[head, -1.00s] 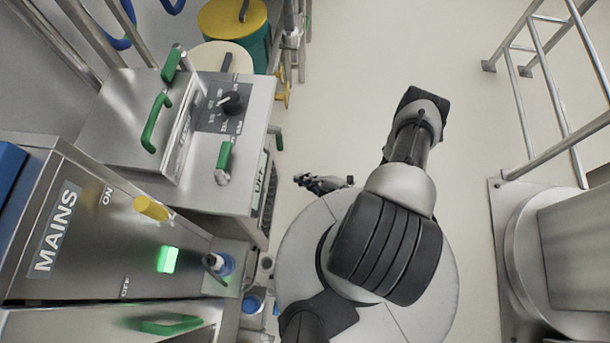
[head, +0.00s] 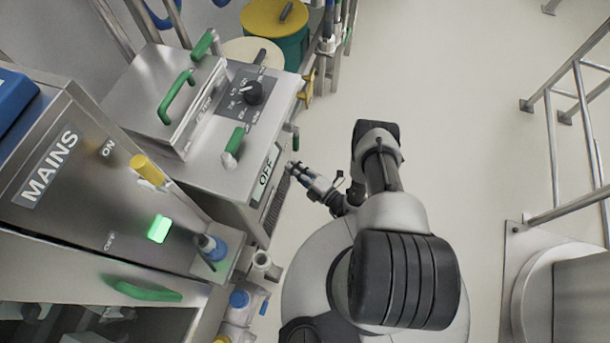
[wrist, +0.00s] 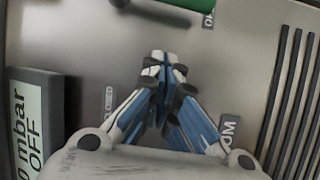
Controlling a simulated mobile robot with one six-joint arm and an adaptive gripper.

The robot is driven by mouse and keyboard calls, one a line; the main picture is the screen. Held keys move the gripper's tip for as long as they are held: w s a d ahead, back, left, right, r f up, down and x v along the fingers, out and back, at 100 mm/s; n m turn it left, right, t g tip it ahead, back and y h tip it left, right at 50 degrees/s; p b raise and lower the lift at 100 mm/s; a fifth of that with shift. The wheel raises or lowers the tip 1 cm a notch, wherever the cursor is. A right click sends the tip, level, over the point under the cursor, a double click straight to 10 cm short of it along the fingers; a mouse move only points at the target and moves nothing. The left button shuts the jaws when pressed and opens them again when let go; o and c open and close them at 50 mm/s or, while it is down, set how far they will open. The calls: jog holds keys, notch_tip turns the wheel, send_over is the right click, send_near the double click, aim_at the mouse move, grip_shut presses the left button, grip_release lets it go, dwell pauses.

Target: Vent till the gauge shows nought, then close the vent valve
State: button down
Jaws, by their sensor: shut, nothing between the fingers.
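A grey-framed display, the gauge (wrist: 28,118), shows at the left of the wrist view. It reads "0 mbar" and "OFF", with its left part cut off. It also shows on the steel machine's front in the head view (head: 266,172), where only "OFF" is readable. A green handle (wrist: 165,7) crosses the top of the wrist view, partly cut off. A small green handle (head: 296,141) shows on that front in the head view. I cannot tell which handle is the vent valve. My gripper (wrist: 162,68) is shut and empty, pointing at the steel panel below the green handle.
Dark vent slots (wrist: 290,95) lie right of my gripper. The MAINS cabinet (head: 90,190) has a yellow switch (head: 147,168) and a lit green lamp (head: 159,229). Metal railings (head: 565,150) stand at the right. The floor between is clear.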

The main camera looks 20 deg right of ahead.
aim_at(296, 139)
jog(key=shift+w+d+f+b, duration=0.1)
jog(key=shift+w+d+b, duration=0.2)
jog(key=shift+w, duration=0.55)
jog(key=shift+w+d+f+b, duration=0.1)
jog(key=shift+w+d+b, duration=0.15)
jog(key=shift+w, duration=0.6)
jog(key=shift+w+d+f+b, duration=0.1)
jog(key=shift+w+d+b, duration=0.2)
jog(key=shift+w, duration=0.55)
jog(key=shift+w+d+f, duration=0.2)
jog(key=shift+w+d, duration=0.35)
jog(key=shift+w, duration=0.05)
jog(key=shift+s, duration=0.1)
